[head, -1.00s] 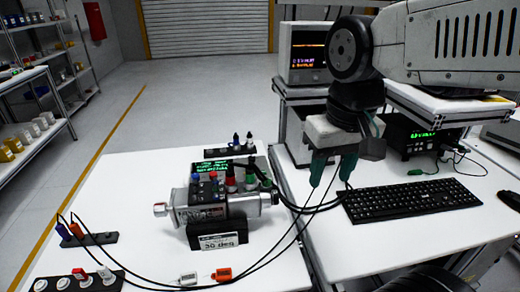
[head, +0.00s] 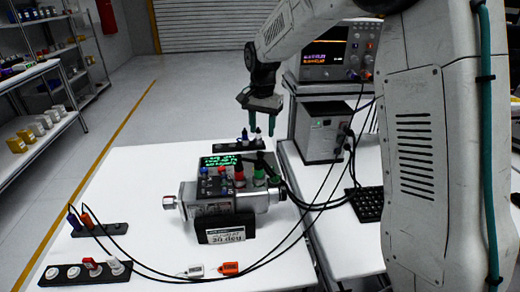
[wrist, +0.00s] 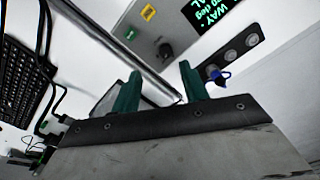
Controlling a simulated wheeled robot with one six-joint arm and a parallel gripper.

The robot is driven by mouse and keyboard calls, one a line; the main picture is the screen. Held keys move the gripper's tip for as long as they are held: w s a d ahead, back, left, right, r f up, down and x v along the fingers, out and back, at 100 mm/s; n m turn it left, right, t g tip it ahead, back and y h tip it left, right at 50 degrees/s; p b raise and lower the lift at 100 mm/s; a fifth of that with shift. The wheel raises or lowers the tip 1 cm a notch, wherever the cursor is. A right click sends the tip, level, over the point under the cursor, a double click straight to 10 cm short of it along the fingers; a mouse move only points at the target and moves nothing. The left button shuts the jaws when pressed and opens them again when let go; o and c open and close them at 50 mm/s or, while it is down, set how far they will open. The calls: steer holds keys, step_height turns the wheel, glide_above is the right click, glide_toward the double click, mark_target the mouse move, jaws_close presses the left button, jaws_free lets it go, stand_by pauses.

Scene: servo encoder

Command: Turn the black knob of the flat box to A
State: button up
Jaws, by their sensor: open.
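My gripper (head: 262,122) is open and empty, with its two green fingers hanging near the back edge of the white table, by the black connector strip (head: 228,147). In the wrist view its fingertips (wrist: 158,80) are apart. Beyond them lies a grey flat panel (wrist: 139,34) with a yellow mark, a green mark and a lit green-text display (wrist: 204,12). A small dark knob (wrist: 165,51) is on this panel; its pointer setting is too small to read. In the head view a green-text display (head: 218,160) shows behind the silver motor unit (head: 185,198), which hides most of the panel.
Red and green plugs with black cables (head: 290,196) stand up at the motor unit. The right bench holds a grey instrument box (head: 322,130) and a keyboard (head: 366,203).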

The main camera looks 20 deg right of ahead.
mark_target(260, 153)
steer(key=shift+w+a+f, duration=0.1)
steer(key=shift+w+f, duration=0.55)
steer(key=shift+f, duration=0.1)
step_height(260, 153, down, 8)
steer(key=shift+r, duration=0.25)
jaws_close()
